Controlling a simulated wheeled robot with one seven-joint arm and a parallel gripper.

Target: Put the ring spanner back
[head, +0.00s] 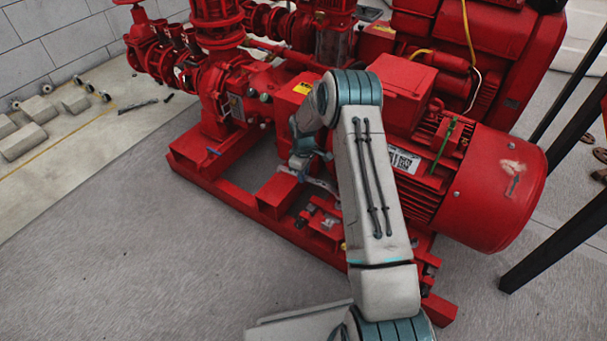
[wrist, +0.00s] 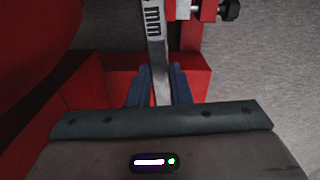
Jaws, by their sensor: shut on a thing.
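The ring spanner (wrist: 155,40) is a pale metal bar with dark "mm" lettering in the wrist view. It runs up from between my gripper's two blue-grey fingers (wrist: 160,75) to the top edge, so its far end is out of view. My gripper is shut on it. In the head view my gripper (head: 302,163) is low beside the red pump base, left of my forearm. A thin pale strip there (head: 319,184) looks like the spanner, partly hidden by my arm. I cannot tell whether it touches the base.
The red pumpset frame (head: 235,190) lies around my gripper, with the large red motor (head: 490,190) at right. Dark table legs (head: 560,240) stand at far right. The grey floor (head: 120,260) is clear at left.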

